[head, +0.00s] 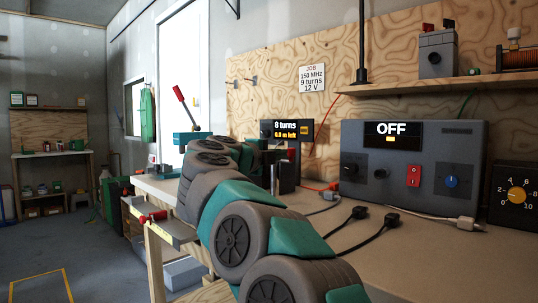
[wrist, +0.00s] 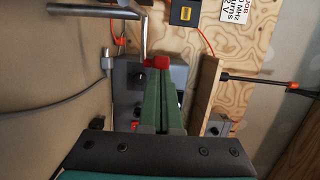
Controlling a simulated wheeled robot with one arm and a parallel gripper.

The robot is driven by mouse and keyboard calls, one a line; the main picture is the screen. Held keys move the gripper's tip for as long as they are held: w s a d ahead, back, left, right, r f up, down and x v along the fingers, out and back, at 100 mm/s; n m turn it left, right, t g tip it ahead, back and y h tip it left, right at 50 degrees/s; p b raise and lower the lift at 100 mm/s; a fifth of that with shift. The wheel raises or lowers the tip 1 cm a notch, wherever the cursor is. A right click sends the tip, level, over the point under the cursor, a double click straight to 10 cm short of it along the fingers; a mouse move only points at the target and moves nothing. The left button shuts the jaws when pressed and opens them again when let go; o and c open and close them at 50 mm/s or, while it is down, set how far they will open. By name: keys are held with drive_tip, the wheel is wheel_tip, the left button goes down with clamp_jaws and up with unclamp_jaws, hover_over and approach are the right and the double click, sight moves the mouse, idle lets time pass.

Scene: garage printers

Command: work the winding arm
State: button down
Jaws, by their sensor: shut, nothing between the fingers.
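In the wrist view my gripper (wrist: 159,75) shows its long green fingers together, with nothing between them. A red piece (wrist: 158,62) shows at the fingertips; I cannot tell whether it touches them. A bent grey metal rod (wrist: 141,30), which looks like the winding arm, reaches down just left of it. Behind the fingers is a grey box (wrist: 124,72), partly covered. In the head view the turn display (head: 285,129) reads 8 turns and what looks like 0.8 m left. My arm hides my gripper and much of the winder there.
The bench (head: 420,245) carries a grey unit (head: 413,165) reading OFF, and black leads (head: 345,225). A red-handled lever (head: 181,97) stands at the bench's far end. A job card (head: 312,79) reads 150 MHz, 9 turns, 12 V. Open floor lies left.

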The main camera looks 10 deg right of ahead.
drive_tip(key=shift+x, duration=0.85)
